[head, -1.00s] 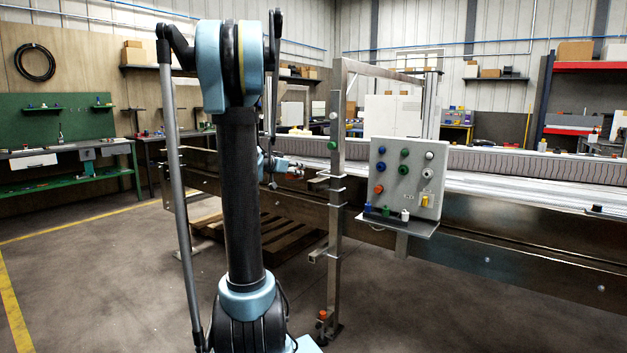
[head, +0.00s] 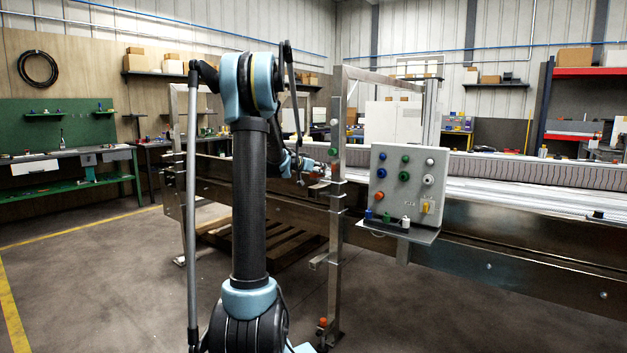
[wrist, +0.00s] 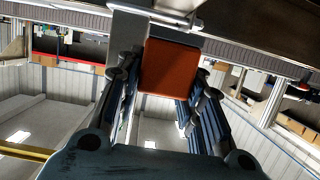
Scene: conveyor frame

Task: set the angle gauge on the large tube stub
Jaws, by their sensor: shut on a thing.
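An orange-red block, which looks like the angle gauge (wrist: 170,68), is held between the two fingers of my gripper (wrist: 165,85) in the wrist view. In the head view my gripper (head: 314,170) is beside the upright steel post (head: 336,230), at about the height of its upper brackets. A metal tube end (wrist: 165,14) shows just beyond the block in the wrist view. I cannot tell whether block and tube touch. Short stubs stick out from the post, one of them lower down (head: 318,263). Which one is the large stub is unclear.
A grey control panel (head: 408,178) with coloured buttons and a small shelf (head: 412,234) is right of the post. The conveyor frame (head: 500,255) runs behind. A wooden pallet (head: 285,243) lies under it. The floor at left is open.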

